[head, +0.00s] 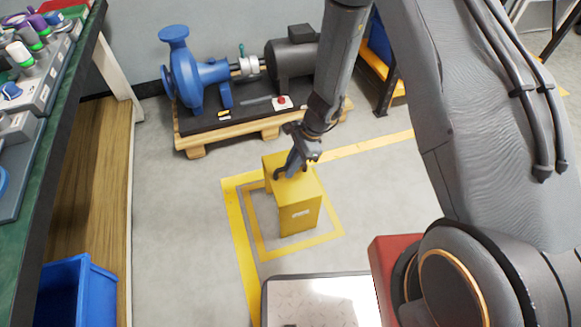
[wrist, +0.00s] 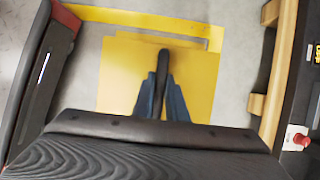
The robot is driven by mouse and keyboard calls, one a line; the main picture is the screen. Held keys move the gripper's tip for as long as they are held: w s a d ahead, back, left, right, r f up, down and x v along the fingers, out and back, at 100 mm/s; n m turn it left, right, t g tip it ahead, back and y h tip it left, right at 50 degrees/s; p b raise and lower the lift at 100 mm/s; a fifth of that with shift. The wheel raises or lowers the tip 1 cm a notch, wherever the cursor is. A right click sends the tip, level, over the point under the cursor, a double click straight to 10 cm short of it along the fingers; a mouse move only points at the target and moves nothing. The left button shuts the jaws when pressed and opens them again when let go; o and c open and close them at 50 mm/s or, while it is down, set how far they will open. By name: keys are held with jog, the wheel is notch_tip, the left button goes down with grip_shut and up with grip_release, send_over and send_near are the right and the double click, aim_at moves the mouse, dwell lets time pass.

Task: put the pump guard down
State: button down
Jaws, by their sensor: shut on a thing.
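The pump guard (head: 300,214) is a yellow box with a pale label on its front. In the head view it appears upright inside a yellow square outline (head: 262,244) on the floor. I cannot tell whether its bottom touches the floor. My gripper (head: 289,172) comes down from above and is shut on the dark handle on its top. In the wrist view the yellow top (wrist: 117,75) lies under my gripper (wrist: 162,78), with the handle between the fingers. The guard's far side is hidden.
A blue pump (head: 190,75) and a dark motor (head: 291,60) stand on a wooden pallet (head: 193,143) behind the guard. A green-topped bench (head: 60,125) runs along the left, with a blue bin (head: 80,290) below. Grey floor is free left of the outline.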

jog(key=c, duration=1.8)
grip_release()
jog(key=shift+f, duration=0.1)
jog(key=shift+o, duration=0.2)
jog(key=p+v, duration=0.4)
jog(key=v, duration=0.8)
jog(key=s+a+r+n+h, duration=0.1)
jog(key=s+a+r+n, duration=0.3)
jog(key=r, duration=0.4)
jog(key=s+a+r+n, duration=0.1)
jog(key=s+r+n, duration=0.4)
jog(key=r, duration=0.4)
jog(key=s+d+r+n+t+h, duration=0.1)
jog(key=s+d+r+n+h, duration=0.1)
jog(key=s+r+n, duration=0.9)
jog(key=s, duration=0.3)
jog(key=shift+d+h, duration=0.25)
jog(key=shift+h, duration=0.05)
